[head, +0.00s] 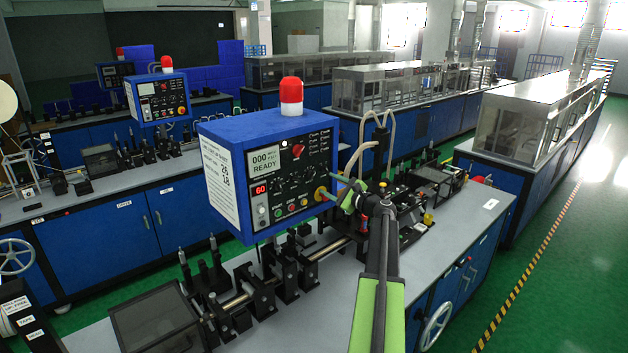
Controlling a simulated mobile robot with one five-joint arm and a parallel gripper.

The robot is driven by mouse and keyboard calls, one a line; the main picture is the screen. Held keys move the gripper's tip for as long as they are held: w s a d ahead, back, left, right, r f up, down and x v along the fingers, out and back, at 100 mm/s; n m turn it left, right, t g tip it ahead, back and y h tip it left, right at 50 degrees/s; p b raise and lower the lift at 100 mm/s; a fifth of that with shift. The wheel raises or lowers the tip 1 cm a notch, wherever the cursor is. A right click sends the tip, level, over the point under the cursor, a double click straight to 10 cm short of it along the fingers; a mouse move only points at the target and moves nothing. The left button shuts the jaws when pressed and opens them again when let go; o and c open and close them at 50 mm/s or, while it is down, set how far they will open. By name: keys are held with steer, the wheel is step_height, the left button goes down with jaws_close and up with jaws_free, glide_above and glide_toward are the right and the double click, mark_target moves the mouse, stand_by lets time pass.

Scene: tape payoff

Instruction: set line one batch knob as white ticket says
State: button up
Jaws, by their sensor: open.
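A blue control box (250,150) with a red-and-white beacon on top stands in the middle of the head view. Its dark front panel carries a display reading "000" and "READY" (265,160), a red "60" readout (259,190), a red knob (298,150), several small dark knobs and a yellow round control (320,194). Which is the batch knob is too small to tell. A white ticket (219,178) on the box's left side has mostly unreadable print, with larger handwritten-looking figures. My gripper (334,194) is open at the panel's right edge, close to the yellow control; contact is unclear.
A grey bench (465,215) with blue cabinets holds rollers and black fixtures (290,278) below the box. A similar blue box (157,98) stands on the bench behind, left. Glass-covered machines (535,115) are at right. The green aisle (570,260) is clear.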

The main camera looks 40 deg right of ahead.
mark_target(313, 176)
steer(key=w, duration=0.5)
steer(key=w+d, duration=0.1)
steer(key=w, duration=0.2)
steer(key=shift+w, duration=0.15)
